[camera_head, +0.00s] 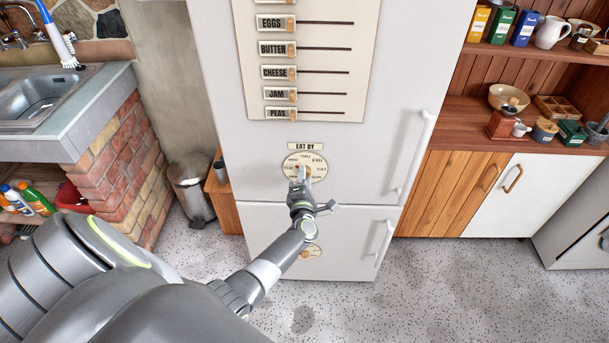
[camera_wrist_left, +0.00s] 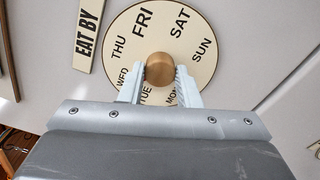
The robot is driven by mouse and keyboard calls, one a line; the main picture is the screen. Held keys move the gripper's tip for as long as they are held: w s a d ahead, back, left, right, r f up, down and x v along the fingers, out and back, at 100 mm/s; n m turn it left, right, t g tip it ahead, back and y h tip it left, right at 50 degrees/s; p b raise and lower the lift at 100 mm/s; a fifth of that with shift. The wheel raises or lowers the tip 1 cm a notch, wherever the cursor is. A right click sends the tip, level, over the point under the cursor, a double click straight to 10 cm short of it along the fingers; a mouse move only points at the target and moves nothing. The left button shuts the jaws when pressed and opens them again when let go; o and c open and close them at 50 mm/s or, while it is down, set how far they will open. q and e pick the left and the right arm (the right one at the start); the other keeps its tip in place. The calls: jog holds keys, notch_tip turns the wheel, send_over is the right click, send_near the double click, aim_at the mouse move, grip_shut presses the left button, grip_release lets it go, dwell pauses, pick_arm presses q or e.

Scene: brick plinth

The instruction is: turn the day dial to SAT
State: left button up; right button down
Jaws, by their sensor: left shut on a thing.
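The day dial (camera_head: 291,171) is a round cream disc on the white fridge door, under an EAT BY label (camera_head: 305,146). In the left wrist view the dial (camera_wrist_left: 203,28) carries black day names around a round brown knob (camera_wrist_left: 159,69). My left gripper (camera_head: 302,172) reaches up to the dial. In the left wrist view its two pale fingers (camera_wrist_left: 159,82) are shut on the knob, one on each side. My right gripper is not in view.
A cream board (camera_head: 330,60) with EGGS, BUTTER, CHEESE, JAM and PEAS sliders is above the dial. A fridge handle (camera_head: 411,155) stands out at right. Another small dial (camera_head: 312,252) is on the lower door. A bin (camera_head: 190,187) and brick plinth (camera_head: 117,158) are at left.

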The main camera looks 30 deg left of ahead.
pick_arm(q)
jog(key=shift+f+m+p, duration=0.1)
jog(key=shift+m+p, duration=3.9)
jog(key=shift+m, duration=11.5)
jog(key=o, duration=1)
